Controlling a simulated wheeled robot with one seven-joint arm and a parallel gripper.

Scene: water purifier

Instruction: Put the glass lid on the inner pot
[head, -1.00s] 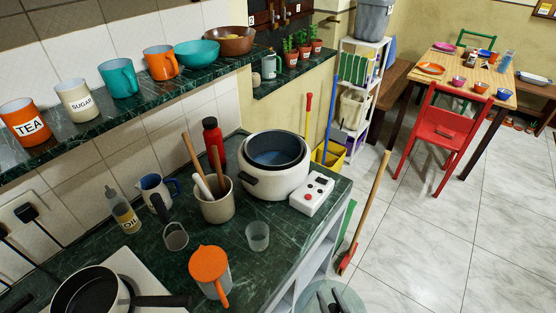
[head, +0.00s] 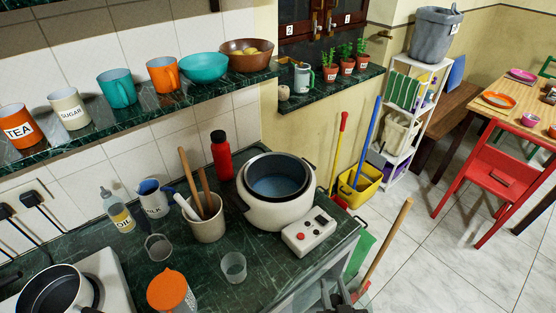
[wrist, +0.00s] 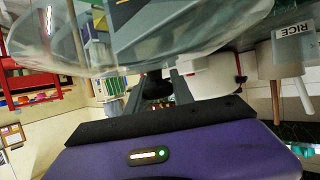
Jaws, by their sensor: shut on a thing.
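The inner pot (head: 277,186) sits open inside the white cooker (head: 262,212) on the green marble counter, with a dark rim and bluish inside. My gripper (wrist: 160,88) is shut on the black knob of the glass lid (wrist: 130,35), which spans the top of the wrist view, clear and tilted-looking. In the head view my gripper (head: 342,296) shows dark at the bottom edge, in front of and below the cooker. The lid is faint there and mostly cut off, apart from the pot.
A control panel (head: 308,236) sticks out at the cooker's front.

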